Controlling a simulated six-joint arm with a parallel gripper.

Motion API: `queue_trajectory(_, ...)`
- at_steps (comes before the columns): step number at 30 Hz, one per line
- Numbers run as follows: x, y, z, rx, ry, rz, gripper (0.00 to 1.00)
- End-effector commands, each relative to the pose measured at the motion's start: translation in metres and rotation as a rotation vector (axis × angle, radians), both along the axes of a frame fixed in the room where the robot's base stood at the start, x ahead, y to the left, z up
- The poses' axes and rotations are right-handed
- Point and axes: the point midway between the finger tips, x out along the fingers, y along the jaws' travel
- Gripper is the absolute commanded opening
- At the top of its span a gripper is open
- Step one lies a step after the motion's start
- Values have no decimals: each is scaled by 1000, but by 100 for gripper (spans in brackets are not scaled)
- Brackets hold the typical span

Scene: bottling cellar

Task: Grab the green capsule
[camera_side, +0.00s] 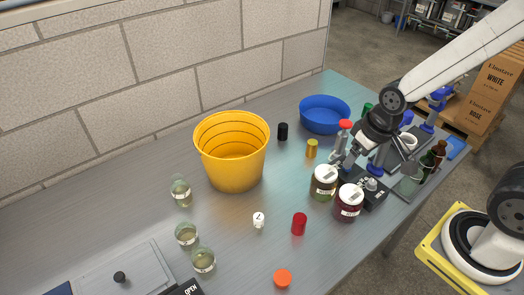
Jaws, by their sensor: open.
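A small green cylinder (367,108), which looks like the green capsule, stands toward the back right of the table. My gripper (347,164) is open and points down and to the left. It is nearer the camera than the green capsule and apart from it. I see nothing held between its fingers, though dark gear around them makes this hard to make out. Other capsules stand apart on the table: a black one (283,132), a gold one (312,149) and a red one (299,224).
Two lidded jars (324,186) (348,206) stand close below my gripper. A red-topped grey device (342,141) is beside it.

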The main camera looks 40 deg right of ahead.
Motion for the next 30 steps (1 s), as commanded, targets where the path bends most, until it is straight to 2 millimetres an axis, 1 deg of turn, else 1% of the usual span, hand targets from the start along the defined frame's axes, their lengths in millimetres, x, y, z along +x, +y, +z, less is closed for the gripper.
queue_trajectory(12, 0, 0, 0, 0, 0, 0, 78)
queue_trajectory(13, 0, 0, 0, 0, 0, 0, 82)
queue_trajectory(14, 0, 0, 0, 0, 0, 0, 91)
queue_trajectory(15, 0, 0, 0, 0, 0, 0, 96)
queue_trajectory(25, 1, -1, 0, -3, 1, 5, 96)
queue_trajectory(30, 8, -8, -2, -38, 16, 53, 96)
